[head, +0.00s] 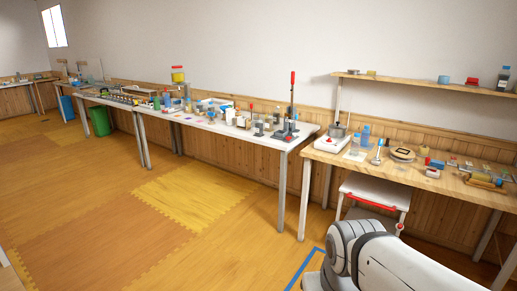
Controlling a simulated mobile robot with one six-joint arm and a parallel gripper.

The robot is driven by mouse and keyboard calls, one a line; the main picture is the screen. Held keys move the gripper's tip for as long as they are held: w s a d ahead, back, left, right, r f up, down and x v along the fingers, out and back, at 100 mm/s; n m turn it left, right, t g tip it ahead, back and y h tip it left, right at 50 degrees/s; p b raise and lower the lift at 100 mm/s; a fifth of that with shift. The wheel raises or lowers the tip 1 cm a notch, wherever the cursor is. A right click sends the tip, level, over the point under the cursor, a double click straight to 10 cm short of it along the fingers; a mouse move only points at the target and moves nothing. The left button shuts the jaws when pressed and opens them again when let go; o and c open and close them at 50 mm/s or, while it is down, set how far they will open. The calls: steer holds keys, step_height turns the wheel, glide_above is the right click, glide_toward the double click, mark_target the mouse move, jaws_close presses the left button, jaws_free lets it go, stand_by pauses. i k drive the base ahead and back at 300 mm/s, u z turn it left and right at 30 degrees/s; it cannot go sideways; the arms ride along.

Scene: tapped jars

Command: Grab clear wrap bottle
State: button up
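I cannot single out a clear wrap bottle with certainty in the head view; the things on the tables are too small to tell. A bluish bottle-like thing (365,135) stands on the near wooden table (450,187) at right, and its wrap cannot be made out. Several small bottles and jars stand on the long white table (225,129) in the middle. My gripper is not in view; only a white and grey link of my arm shows at the bottom right, in front of the tables and apart from them.
A wall shelf (420,84) runs above the wooden table. A white stand with a red bar (376,203) is under that table. A green bin (100,121) and a blue bin (67,107) stand at far left. The floor (90,210) in front is clear, with yellow mats.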

mark_target(354, 145)
steer(key=z, duration=0.05)
steer(key=i, duration=1.9)
steer(key=z, duration=0.8)
steer(key=i, duration=2.05)
steer(key=z, duration=0.45)
